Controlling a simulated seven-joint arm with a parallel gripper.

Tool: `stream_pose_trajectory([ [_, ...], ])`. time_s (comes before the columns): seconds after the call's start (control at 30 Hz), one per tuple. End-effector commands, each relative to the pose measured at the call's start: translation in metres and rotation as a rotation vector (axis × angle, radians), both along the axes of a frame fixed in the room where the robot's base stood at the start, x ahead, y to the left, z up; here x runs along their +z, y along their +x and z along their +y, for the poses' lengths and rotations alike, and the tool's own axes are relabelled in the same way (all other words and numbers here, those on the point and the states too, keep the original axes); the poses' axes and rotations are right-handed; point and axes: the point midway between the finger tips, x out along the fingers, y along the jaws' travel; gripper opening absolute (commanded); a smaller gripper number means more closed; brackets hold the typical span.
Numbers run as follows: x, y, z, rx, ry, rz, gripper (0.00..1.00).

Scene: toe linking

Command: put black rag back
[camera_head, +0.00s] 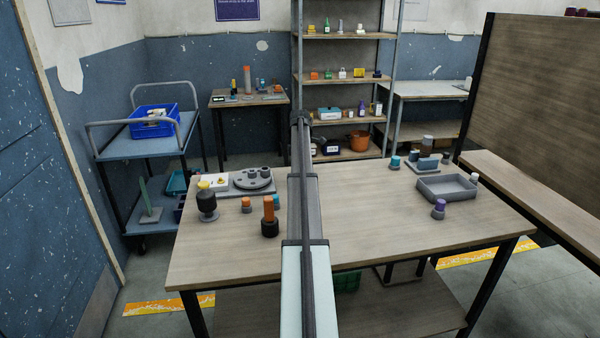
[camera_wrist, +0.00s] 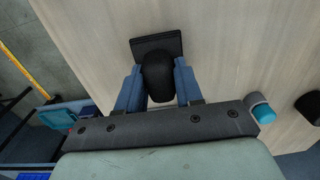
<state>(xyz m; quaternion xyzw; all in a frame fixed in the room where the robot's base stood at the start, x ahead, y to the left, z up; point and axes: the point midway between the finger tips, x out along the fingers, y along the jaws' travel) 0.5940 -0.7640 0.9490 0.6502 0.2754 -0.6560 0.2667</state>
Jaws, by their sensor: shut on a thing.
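In the wrist view my gripper (camera_wrist: 158,66) has two blue fingers shut on a rounded black thing (camera_wrist: 158,80). I take it for the black rag, but its cloth texture does not show. A flat dark rectangular piece (camera_wrist: 158,45) shows just beyond it over the wood; I cannot tell whether the two are joined or touching. In the head view my gripper and the held thing are hidden behind my arm, which runs up the middle of the picture.
On the table (camera_head: 400,270), left of my arm, stand a teal-capped piece (camera_head: 276,201), an orange-and-black piece (camera_head: 269,220), a yellow-topped black piece (camera_head: 207,203) and a grey round fixture (camera_head: 252,179). A grey tray (camera_head: 446,188) sits right. The middle right is clear.

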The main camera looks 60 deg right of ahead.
Motion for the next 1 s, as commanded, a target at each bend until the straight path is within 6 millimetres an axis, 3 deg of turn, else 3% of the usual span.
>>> stream_pose_trajectory([
  [0.13,-0.016,0.0,0.001,0.0,0.001,0.001,0.0],
  [0.53,-0.02,0.0,0.0,0.0,0.0,0.0,0.0],
  [0.57,-0.02,0.0,0.0,0.0,0.0,0.0,0.37],
  [0.8,-0.02,0.0,0.0,0.0,0.0,0.0,0.6],
  [1.0,-0.019,0.0,0.0,0.0,0.001,0.001,0.61],
])
